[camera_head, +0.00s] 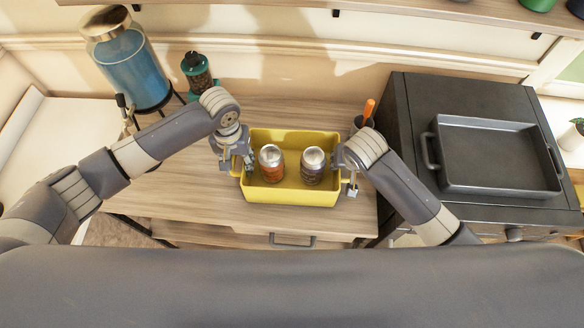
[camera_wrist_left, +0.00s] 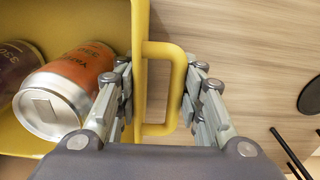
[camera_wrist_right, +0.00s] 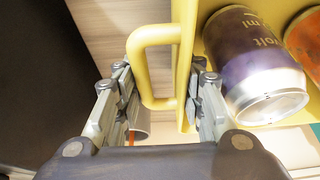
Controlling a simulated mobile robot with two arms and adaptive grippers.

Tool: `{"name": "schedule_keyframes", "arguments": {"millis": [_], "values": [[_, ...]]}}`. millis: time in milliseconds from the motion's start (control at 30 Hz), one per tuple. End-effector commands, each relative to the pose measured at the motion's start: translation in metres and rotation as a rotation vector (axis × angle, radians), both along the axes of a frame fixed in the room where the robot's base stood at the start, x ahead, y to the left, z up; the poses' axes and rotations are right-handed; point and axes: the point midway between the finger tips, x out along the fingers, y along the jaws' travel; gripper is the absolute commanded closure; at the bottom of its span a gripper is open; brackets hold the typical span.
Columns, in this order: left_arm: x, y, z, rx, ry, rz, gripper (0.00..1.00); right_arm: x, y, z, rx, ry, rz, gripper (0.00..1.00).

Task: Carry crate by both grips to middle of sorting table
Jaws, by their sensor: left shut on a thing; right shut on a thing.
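The yellow crate (camera_head: 293,196) stands upright near the front of the wooden table (camera_head: 180,195). It holds an orange can (camera_head: 271,170) and a purple can (camera_head: 313,172). My left gripper (camera_head: 246,158) is shut on its left grip, and the left wrist view shows the fingers on either side of that yellow grip (camera_wrist_left: 158,129). My right gripper (camera_head: 342,166) is shut on its right grip; the right wrist view shows that grip (camera_wrist_right: 148,35) between the fingers. I cannot tell whether the crate's bottom touches the table.
A dark cabinet with a grey tray (camera_head: 495,157) stands at the right. A blue dispenser (camera_head: 133,72) and a green-topped jar (camera_head: 197,72) stand at the back left. A cup with an orange handle (camera_head: 369,108) is behind my right gripper. The table left of the crate is clear.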

Motion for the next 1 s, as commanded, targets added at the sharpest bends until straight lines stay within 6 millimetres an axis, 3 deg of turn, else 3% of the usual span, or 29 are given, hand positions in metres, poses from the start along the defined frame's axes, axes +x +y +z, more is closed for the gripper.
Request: {"name": "schedule_keyframes", "arguments": {"millis": [367, 1000], "values": [[0.001, 0.001, 0.009, 0.003, -0.002, 0.001, 1.00, 0.001, -0.001, 0.009, -0.002, -0.004, 0.001, 1.00], [0.001, 0.002, 0.051, 0.006, -0.002, 0.002, 1.00, 0.001, -0.001, 0.052, -0.005, -0.003, 0.000, 1.00]]}}
